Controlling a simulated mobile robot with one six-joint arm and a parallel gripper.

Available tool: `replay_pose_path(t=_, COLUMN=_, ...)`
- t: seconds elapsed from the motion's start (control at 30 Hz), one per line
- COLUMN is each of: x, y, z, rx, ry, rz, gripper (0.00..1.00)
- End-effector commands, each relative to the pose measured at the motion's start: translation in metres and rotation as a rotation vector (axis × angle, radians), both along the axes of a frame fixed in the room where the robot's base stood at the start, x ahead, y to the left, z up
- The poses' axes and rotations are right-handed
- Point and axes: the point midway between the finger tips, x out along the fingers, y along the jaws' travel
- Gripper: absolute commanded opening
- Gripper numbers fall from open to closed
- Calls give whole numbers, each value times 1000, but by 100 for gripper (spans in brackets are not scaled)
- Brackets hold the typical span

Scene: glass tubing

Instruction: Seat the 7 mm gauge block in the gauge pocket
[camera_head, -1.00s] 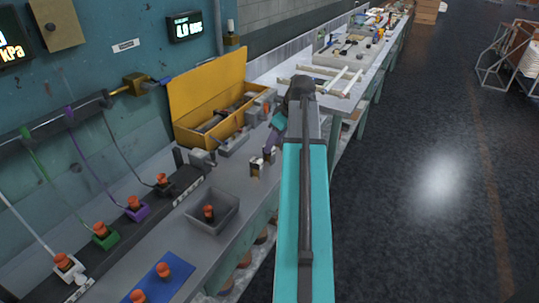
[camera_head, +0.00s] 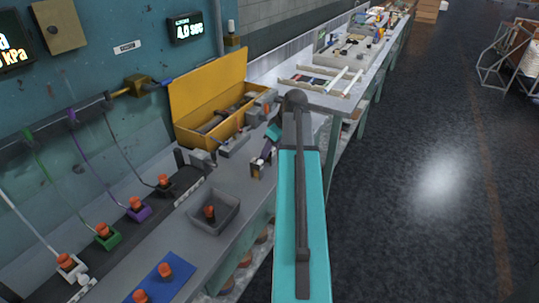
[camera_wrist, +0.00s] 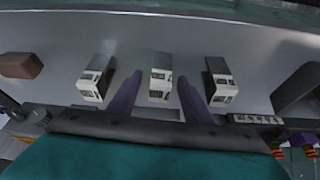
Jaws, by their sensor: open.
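Three small gauge blocks, pale with dark marks on their near faces, stand in a row in the wrist view: a left one (camera_wrist: 92,85), a middle one (camera_wrist: 160,84) and a right one (camera_wrist: 221,88). I cannot read which is the 7 mm one. My gripper (camera_wrist: 158,90) is open, its two purple fingers reaching to either side of the middle block. No grip on it shows, and the height of the fingertips is unclear. In the head view my gripper (camera_head: 267,150) is beside the blocks (camera_head: 257,170), partly hidden. I cannot identify the gauge pocket with certainty.
A grey tray (camera_head: 229,221) with an orange-capped piece stands nearer on the bench. An open yellow box (camera_head: 185,134) stands behind. In the wrist view, a brown block (camera_wrist: 20,65) lies at left and a dark grey part (camera_wrist: 296,88) at right.

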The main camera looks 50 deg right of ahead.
Motion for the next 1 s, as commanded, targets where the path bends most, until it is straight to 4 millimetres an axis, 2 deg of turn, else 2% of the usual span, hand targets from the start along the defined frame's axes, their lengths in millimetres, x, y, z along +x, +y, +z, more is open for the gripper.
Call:
replay_pose_path(t=0.17, x=2, y=-1, z=-6, rx=0, ry=0, rz=-1, gripper=45)
replay_pose_path(t=0.67, x=2, y=-1, z=-6, rx=-1, ry=0, rz=-1, gripper=45)
replay_pose_path(t=0.7, x=2, y=-1, z=-6, rx=-1, ry=0, rz=-1, gripper=44)
replay_pose_path(t=0.97, x=2, y=-1, z=-6, rx=-1, ry=0, rz=-1, gripper=0)
replay_pose_path(t=1.0, x=2, y=-1, z=-6, rx=-1, ry=0, rz=-1, gripper=0)
